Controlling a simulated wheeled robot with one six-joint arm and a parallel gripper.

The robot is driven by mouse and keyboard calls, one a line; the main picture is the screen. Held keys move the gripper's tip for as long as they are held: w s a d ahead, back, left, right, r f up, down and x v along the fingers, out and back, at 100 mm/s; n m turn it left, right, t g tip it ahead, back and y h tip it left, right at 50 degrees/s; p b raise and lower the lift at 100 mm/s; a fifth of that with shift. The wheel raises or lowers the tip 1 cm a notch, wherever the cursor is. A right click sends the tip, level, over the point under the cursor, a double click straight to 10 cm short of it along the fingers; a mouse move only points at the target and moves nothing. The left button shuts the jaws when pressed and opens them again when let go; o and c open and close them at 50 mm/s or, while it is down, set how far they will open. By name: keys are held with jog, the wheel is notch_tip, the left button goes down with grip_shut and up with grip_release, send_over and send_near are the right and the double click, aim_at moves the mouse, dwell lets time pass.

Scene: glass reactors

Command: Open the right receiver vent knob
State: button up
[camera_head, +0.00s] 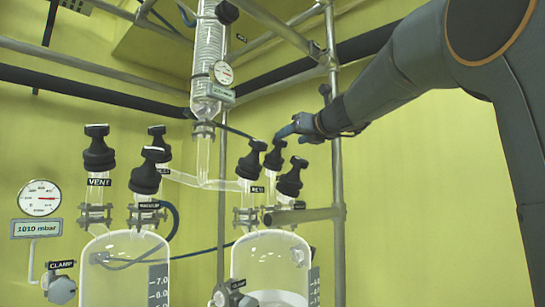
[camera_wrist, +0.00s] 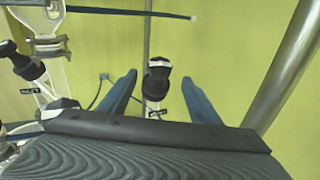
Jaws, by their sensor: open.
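The right glass receiver (camera_head: 262,255) carries three black knobs: a left one (camera_head: 250,165), a middle one (camera_head: 275,155) and a front right one (camera_head: 290,179). I cannot read a vent label on any of them, so I cannot tell which is the vent knob. My gripper (camera_head: 284,131) is open and empty, just above the middle knob in the head view. In the wrist view, my blue fingers (camera_wrist: 160,76) are spread with a black knob (camera_wrist: 158,68) showing between them. Its small label (camera_wrist: 157,112) is unreadable. I cannot tell whether the fingers touch it.
A metal post (camera_head: 338,200) stands close to the right of the receiver; a pole (camera_wrist: 290,65) also crosses the wrist view's right side. A glass column (camera_head: 207,65) rises behind. The left receiver (camera_head: 125,265) has its own black knobs.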

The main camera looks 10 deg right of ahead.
aim_at(282, 141)
jog(key=x, duration=0.4)
jog(key=r+p+x, duration=0.1)
jog(key=x, duration=0.2)
jog(key=shift+x, duration=0.9)
jog(key=shift+d+f, duration=0.1)
jog(key=c, duration=1.1)
